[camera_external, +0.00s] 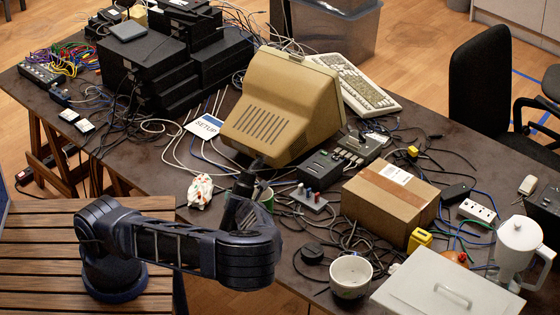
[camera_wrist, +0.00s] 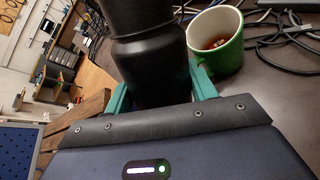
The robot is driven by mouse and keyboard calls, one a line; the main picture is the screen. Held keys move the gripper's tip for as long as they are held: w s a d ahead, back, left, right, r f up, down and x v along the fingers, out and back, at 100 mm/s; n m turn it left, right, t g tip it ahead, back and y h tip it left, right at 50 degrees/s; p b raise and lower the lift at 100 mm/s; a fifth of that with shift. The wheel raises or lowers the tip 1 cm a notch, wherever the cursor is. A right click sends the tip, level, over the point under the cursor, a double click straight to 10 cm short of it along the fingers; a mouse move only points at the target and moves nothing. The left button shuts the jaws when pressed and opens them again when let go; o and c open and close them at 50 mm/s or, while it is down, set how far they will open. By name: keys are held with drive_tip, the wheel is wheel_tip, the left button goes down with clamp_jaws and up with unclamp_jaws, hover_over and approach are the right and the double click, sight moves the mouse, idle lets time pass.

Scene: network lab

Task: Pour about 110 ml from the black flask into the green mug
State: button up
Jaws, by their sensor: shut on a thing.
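The black flask (camera_wrist: 148,55) is between the teal fingers of my gripper (camera_wrist: 162,88), which is shut on its body. Its top runs out of the wrist view, so its mouth is hidden there. In the outside view the flask (camera_external: 240,197) is a dark shape above the near edge of the table, leaning a little. The green mug (camera_wrist: 216,45) stands upright on the table, just right of the flask in the wrist view, with some brown liquid inside. In the outside view the mug (camera_external: 267,198) is mostly hidden behind the flask and my arm. I see no stream between them.
A beige monitor (camera_external: 285,105) stands behind the mug. Cables, a small switch box (camera_external: 310,198), a cardboard box (camera_external: 390,200) and a white bowl (camera_external: 350,277) lie to the right. Little table is clear nearby.

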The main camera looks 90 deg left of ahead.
sight(237, 191)
drive_tip(key=shift+s+d+f+n+y+b, duration=0.15)
drive_tip(key=shift+f+n+y+b, duration=0.25)
drive_tip(key=shift+y, duration=0.2)
drive_tip(key=shift+s+d+r+n+t+y+b, duration=0.15)
drive_tip(key=shift+n+y+b, duration=0.15)
drive_tip(key=shift+n+y, duration=0.25)
drive_tip(key=shift+w+d+r+n+t+y+b, duration=0.15)
drive_tip(key=shift+n+y+b, duration=0.15)
drive_tip(key=shift+n+y, duration=0.95)
drive_tip(key=shift+y, duration=0.2)
drive_tip(key=shift+s+r+b, duration=0.15)
drive_tip(key=shift+r+b, duration=0.3)
drive_tip(key=shift+r, duration=2.45)
